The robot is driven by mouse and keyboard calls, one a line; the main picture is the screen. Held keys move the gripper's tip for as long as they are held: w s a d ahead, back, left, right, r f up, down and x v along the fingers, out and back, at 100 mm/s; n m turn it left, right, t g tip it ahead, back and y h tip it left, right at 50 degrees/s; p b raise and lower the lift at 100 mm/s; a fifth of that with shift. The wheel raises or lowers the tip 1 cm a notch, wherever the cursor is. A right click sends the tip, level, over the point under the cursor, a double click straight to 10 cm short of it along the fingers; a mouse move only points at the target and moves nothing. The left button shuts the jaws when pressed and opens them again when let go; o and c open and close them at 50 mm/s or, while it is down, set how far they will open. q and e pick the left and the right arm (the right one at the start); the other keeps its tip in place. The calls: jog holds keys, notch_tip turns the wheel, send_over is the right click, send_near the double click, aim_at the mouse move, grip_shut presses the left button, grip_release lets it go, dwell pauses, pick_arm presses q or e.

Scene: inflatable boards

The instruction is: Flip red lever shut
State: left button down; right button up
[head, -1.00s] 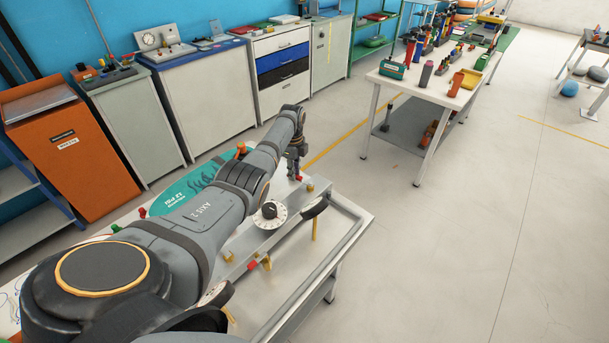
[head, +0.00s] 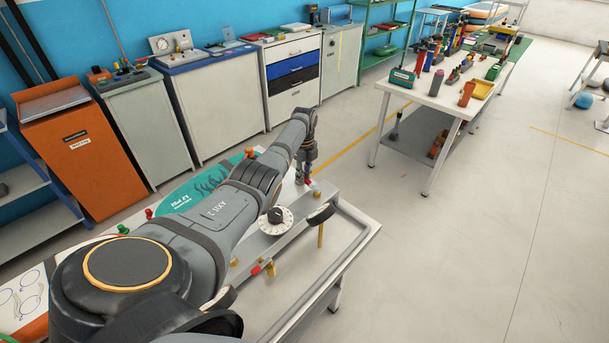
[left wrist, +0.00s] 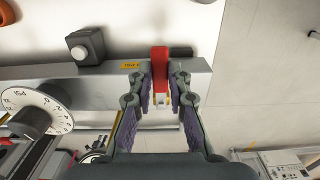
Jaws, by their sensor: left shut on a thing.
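The red lever (left wrist: 160,68) stands on a grey metal bar (left wrist: 215,75), beside a small yellow label. My left gripper (left wrist: 160,100) is shut on the lever, with one purple-padded finger on each side of it. In the head view my left gripper (head: 306,172) points down at the far end of the bar, and a bit of red shows by its fingertips. The fingers and arm hide most of the lever there. My right gripper is not in view.
A white dial (head: 275,220) with a dark knob sits on the bar near the gripper. A teal board (head: 195,195) lies on the bench (head: 345,250).

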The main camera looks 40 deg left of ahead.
pick_arm(q)
jog(key=c, duration=1.3)
grip_release()
jog(key=shift+w, duration=0.1)
jog(key=shift+o, duration=0.2)
notch_tip(320, 180, up, 12)
